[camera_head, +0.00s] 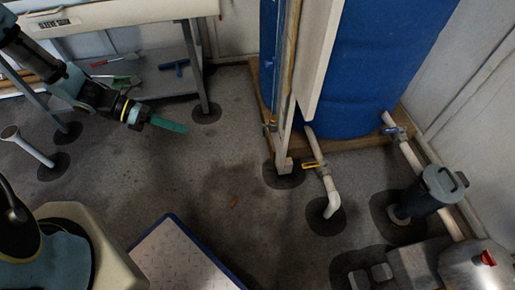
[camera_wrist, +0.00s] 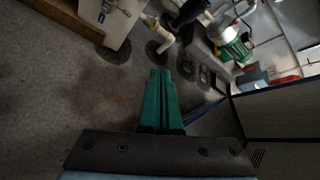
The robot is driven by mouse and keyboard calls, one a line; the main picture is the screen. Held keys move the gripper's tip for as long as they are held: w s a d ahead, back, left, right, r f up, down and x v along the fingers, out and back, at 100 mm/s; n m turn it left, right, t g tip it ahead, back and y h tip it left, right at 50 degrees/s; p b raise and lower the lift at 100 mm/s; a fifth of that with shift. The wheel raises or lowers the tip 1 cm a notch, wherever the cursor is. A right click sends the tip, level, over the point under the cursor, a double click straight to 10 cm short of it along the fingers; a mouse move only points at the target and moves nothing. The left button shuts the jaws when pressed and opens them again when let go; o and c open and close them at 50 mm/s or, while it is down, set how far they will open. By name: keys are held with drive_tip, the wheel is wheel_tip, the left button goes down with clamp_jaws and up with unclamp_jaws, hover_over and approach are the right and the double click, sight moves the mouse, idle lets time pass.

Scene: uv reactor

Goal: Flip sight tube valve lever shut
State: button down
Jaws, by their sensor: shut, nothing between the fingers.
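The blue tank (camera_head: 375,60) has a thin upright sight tube with a wooden board on its left side. A small valve (camera_head: 271,127) sits low beside that tube; its lever is too small to read. A yellow lever (camera_head: 314,165) sits across the white drain pipe (camera_head: 328,190) at the tank's foot. My gripper (camera_head: 184,129) is left of the tank, over open floor, apart from every valve. Its teal fingers are shut and empty. The wrist view shows the fingers (camera_wrist: 160,73) together, with a metal valve (camera_wrist: 105,10) at the top left, its lever position unclear.
A blue-handled valve (camera_head: 396,132) is on the tank's right pipe. A dark canister (camera_head: 432,192) stands at right. A blue-edged white panel (camera_head: 180,258) is at the front. A bench (camera_head: 150,82) with tools stands behind my gripper. The floor between gripper and tank is clear.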

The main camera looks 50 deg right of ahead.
sight(264, 131)
drive_tip(key=s+d+f+n+h+b, duration=0.2)
drive_tip(key=d+f+n+h+b, duration=0.1)
drive_tip(key=f, duration=0.5)
drive_tip(key=s+d+f+n+t+h+b, duration=0.1)
drive_tip(key=s+d+f+n+h+b, duration=0.1)
drive_tip(key=d+f+n+b, duration=0.3)
drive_tip(key=s+d+f+n+h+b, duration=0.2)
drive_tip(key=d+f+n+b, duration=0.3)
drive_tip(key=f, duration=0.7)
drive_tip(key=d+n+h, duration=0.1)
drive_tip(key=n, duration=0.1)
drive_tip(key=shift+s+d+f+n+h, duration=0.15)
drive_tip(key=shift+s+d+n+h, duration=0.05)
drive_tip(key=shift+s+n+h, duration=0.1)
drive_tip(key=s+d+b, duration=0.1)
drive_tip(key=d+b, duration=0.3)
drive_tip(key=d, duration=0.7)
drive_tip(key=shift+d+b, duration=0.3)
drive_tip(key=shift+b, duration=0.1)
